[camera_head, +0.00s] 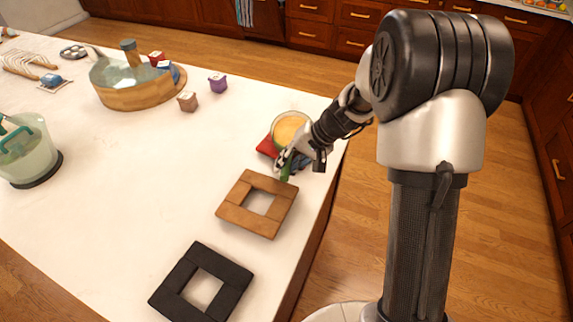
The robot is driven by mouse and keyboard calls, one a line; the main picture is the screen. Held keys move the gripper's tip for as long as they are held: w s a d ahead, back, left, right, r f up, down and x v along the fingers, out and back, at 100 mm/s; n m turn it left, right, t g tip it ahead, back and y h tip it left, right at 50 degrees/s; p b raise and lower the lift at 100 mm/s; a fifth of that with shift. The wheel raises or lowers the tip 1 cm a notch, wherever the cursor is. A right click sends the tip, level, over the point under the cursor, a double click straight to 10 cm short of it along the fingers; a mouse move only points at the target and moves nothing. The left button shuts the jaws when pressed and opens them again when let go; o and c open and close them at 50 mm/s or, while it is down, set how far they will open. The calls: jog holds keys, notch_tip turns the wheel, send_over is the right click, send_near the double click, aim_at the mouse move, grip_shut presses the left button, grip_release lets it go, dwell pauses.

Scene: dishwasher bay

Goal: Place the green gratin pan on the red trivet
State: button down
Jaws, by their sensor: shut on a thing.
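The green gratin pan (291,128), a round dish with a pale rim and yellow-orange filling, is near the right edge of the white counter. My gripper (287,165) is shut at the near side of the pan, where a green part, seemingly its handle, shows below the fingers. The red trivet (266,147) shows as a red corner left of and under the pan; the rest is hidden by the pan and gripper. I cannot tell whether the pan rests on the trivet or hangs just above it.
A brown square trivet (230,205) and a black square trivet (171,291) lie nearer on the counter (120,190). Small purple (218,84) and brown (187,101) containers stand beyond. A wooden-banded tub (140,96) and a clear bucket (27,155) are left. The counter's middle is clear.

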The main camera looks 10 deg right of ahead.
jog(key=shift+w, duration=0.1)
jog(key=shift+f, duration=0.1)
jog(key=c, duration=1.5)
grip_release()
jog(key=shift+d+r, duration=0.1)
jog(key=shift+r, duration=0.3)
jog(key=p+v, duration=0.3)
jog(key=v, duration=0.8)
jog(key=s+a+r+n+h, duration=0.2)
jog(key=s+a+r+h, duration=0.15)
jog(key=s+r, duration=0.7)
jog(key=s+h, duration=0.1)
jog(key=s, duration=0.4)
jog(key=s+d+n+t+h, duration=0.1)
jog(key=s, duration=0.5)
jog(key=s+r+n+t+h, duration=0.1)
jog(key=s, duration=0.4)
jog(key=shift+s+d, duration=0.3)
